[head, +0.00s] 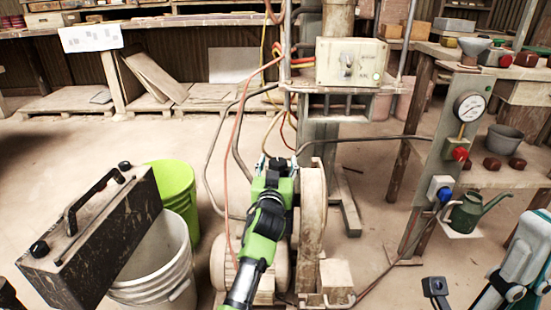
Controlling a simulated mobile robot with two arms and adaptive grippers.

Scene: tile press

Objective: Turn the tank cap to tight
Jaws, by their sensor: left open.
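A dark, worn metal tank (95,232) with a black carry handle stands at the left. It has a round black cap-like knob at its near end (39,249) and a smaller black one at its far end (124,166). I cannot tell which is the tank cap, nor how tight either is. My left gripper (277,163) is open in the middle of the view, well to the right of the tank and apart from it. It points away from me, in front of the machine.
A white bucket (155,262) and a lime green bucket (176,185) stand right beside the tank. The press machine (312,215), with hoses and a control box (350,63), fills the middle. A gauge post (440,150) and a green watering can (478,212) are at the right.

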